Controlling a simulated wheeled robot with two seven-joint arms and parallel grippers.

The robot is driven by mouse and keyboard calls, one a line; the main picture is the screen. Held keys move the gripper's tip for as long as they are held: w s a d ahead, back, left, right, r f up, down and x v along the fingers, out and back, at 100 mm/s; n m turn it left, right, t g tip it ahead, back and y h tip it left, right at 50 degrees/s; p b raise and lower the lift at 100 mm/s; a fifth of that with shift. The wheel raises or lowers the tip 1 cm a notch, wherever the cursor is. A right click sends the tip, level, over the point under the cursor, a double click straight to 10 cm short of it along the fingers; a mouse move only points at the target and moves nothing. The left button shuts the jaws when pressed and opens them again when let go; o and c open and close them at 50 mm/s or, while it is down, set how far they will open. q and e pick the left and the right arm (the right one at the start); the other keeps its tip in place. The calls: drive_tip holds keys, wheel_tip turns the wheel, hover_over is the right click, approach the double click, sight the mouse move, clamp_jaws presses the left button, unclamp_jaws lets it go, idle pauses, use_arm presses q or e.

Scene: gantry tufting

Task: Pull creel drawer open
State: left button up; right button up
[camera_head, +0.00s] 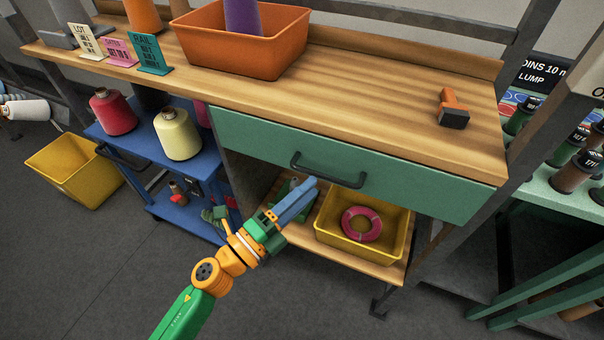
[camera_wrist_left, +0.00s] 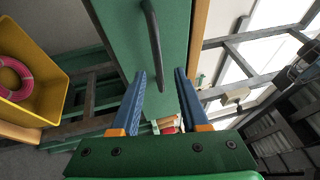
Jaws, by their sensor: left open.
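The green creel drawer (camera_head: 400,183) sits shut under the wooden worktop, its front flush with the bench. Its dark bar handle (camera_head: 328,172) is in the middle of the front. My left gripper (camera_head: 306,190) is just below and left of the handle, with its blue fingers pointing towards the drawer. In the left wrist view, the gripper (camera_wrist_left: 159,95) is open, with nothing between its fingers. There the handle (camera_wrist_left: 155,42) lies ahead of the gap between the fingertips, apart from them, and the drawer front (camera_wrist_left: 125,35) fills the upper middle. My right gripper is not in view.
The worktop (camera_head: 370,97) carries an orange bin (camera_head: 243,47), small signs and an orange-black tool (camera_head: 453,110). A yellow crate (camera_head: 364,237) with a pink ring stands on the shelf below. A blue cart (camera_head: 158,150) with yarn cones is at left. The floor in front is clear.

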sight(325, 175)
use_arm(q)
drive_tip(key=x, duration=0.5)
drive_tip(key=shift+w+d+f+p, duration=0.1)
drive_tip(key=shift+w+p, duration=0.15)
drive_tip(key=shift+p, duration=0.05)
clamp_jaws()
idle(1.0)
